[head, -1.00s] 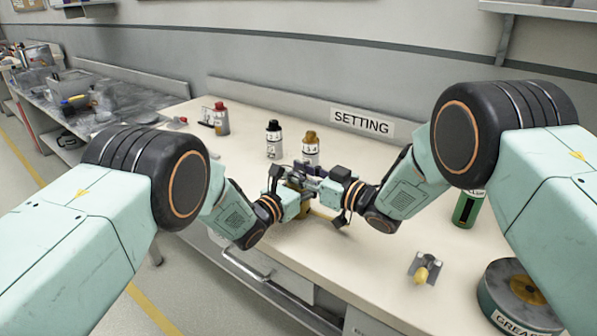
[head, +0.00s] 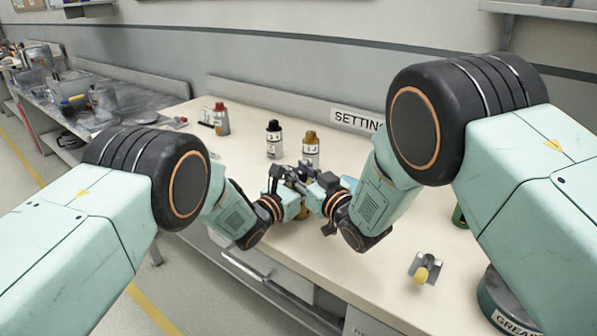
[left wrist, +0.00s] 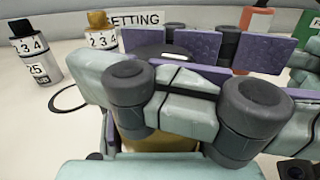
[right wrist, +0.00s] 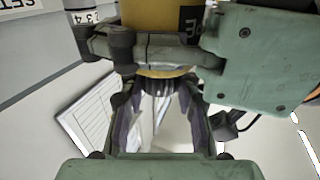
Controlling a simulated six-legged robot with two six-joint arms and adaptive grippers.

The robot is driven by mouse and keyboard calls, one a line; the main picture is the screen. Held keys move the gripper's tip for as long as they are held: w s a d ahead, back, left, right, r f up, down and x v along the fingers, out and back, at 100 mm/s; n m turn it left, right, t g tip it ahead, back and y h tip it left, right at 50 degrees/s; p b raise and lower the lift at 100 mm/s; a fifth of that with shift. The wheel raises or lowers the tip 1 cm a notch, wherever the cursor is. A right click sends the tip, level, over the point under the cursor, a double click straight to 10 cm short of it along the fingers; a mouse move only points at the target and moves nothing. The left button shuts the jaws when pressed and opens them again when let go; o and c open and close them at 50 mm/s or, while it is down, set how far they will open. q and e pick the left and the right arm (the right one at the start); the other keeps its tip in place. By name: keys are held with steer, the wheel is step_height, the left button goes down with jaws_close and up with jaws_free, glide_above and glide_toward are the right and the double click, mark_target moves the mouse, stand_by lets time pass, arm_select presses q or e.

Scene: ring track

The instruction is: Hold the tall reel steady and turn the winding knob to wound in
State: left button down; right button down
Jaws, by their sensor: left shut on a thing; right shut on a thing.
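The tall reel is a yellow body, mostly hidden by my grippers in the head view (head: 305,213). In the left wrist view a yellow-brown part of the reel (left wrist: 150,142) shows below the finger links. My left gripper (head: 290,180) is shut on the reel. In the right wrist view, the reel (right wrist: 158,14) is at the top, with a left-gripper link crossing it. The winding knob (right wrist: 158,85), dark and ribbed, sticks out from the reel between my right fingers. My right gripper (right wrist: 158,105) is shut on it. The knob's setting cannot be read.
A black-capped bottle (head: 274,140) and an orange-capped bottle (head: 311,150) stand behind the grippers. A red-capped bottle (head: 221,120) is farther left. A small bracket with a yellow knob (head: 424,270) and a grease tin (head: 505,310) are at the right. The front bench top between is clear.

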steer(key=c, duration=0.9)
jaws_free()
steer(key=shift+c, duration=0.2)
steer(key=shift+s, duration=0.1)
steer(key=v, duration=1.1)
steer(key=shift+s+d, duration=0.25)
steer(key=shift+s, duration=0.1)
